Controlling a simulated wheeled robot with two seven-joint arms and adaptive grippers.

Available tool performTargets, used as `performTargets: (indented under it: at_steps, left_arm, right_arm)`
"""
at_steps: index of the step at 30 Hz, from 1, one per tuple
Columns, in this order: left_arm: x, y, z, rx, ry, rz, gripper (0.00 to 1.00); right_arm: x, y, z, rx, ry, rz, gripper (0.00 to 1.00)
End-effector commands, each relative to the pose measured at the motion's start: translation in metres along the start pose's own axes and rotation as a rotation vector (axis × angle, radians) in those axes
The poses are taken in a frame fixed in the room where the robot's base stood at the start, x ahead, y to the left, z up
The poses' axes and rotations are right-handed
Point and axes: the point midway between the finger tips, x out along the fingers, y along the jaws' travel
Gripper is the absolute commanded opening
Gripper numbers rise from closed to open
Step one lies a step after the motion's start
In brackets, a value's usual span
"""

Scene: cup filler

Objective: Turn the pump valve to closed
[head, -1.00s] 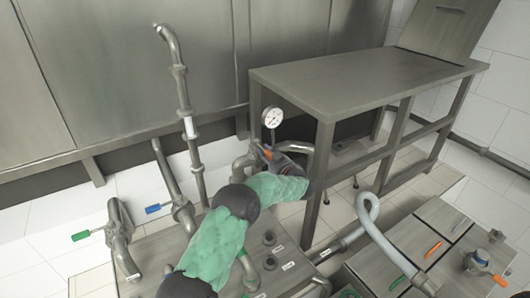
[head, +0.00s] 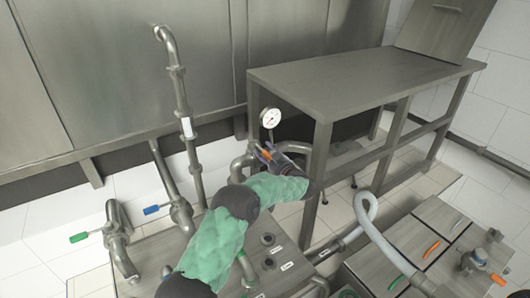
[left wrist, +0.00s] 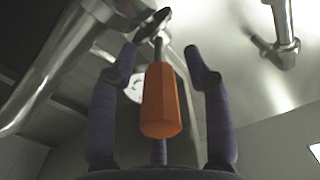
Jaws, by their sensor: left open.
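The valve's orange handle (left wrist: 161,104) points toward my left wrist camera, its metal stem running up to a pipe fitting. My left gripper (left wrist: 160,65) is open, with one purple finger on each side of the handle and visible gaps between. A third finger shows partly behind the handle. In the head view my left gripper (head: 264,153) is at the pipes below the round gauge, and a bit of orange shows there. The gripper hides most of the valve in that view. My right gripper is not in view.
The white gauge (head: 270,117) stands just above the gripper. A steel table (head: 370,80) is close on the right. Pipes with green (head: 78,237) and blue (head: 151,210) handles stand at left. A box with a pale hose (head: 366,215) is at lower right.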

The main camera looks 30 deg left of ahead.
Motion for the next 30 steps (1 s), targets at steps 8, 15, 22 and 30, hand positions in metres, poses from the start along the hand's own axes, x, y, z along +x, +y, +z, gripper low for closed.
performTargets:
  at_steps: [8, 15, 22, 30]
  left_arm:
    - [-0.049, 0.002, -0.002, -0.001, 0.001, 0.005, 0.49]
    - [-0.092, 0.002, -0.002, -0.002, 0.003, 0.004, 0.49]
    - [-0.112, 0.001, -0.002, -0.003, 0.003, 0.001, 0.49]
    - [-0.114, 0.001, -0.002, -0.003, 0.003, 0.001, 0.49]
  right_arm:
    - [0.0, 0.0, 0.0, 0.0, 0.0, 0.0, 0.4]
    - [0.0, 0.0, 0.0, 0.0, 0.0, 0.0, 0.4]
    - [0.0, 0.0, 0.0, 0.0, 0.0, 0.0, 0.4]
    - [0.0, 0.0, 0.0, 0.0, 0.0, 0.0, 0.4]
